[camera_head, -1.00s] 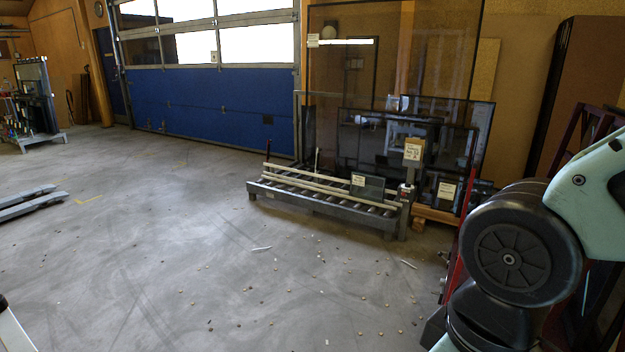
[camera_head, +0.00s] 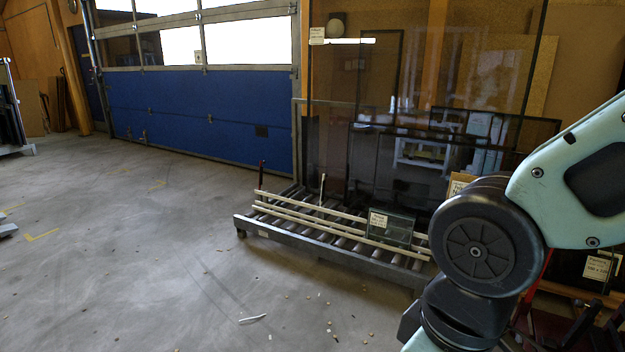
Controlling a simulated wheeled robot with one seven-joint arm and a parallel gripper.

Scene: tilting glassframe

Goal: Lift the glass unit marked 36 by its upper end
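Several glass units with paper labels stand at the roller stand; the label writing is too small to read, so I cannot tell which is marked 36. A small dark glass unit (camera_head: 397,228) leans on the roller stand (camera_head: 335,240), with a label at its left. A tall clear glass pane (camera_head: 345,90) stands upright behind, with a label (camera_head: 317,36) at its upper left. Darker framed panes (camera_head: 375,165) show through and behind it. Another labelled dark unit (camera_head: 598,268) is at the lower right, partly hidden by my arm. My gripper is out of view.
The concrete floor (camera_head: 120,250) in front and to the left is clear except for small scattered bits and a white strip (camera_head: 253,318). Pale wooden rails (camera_head: 340,228) lie along the rollers. A blue sectional door (camera_head: 200,110) closes the back wall.

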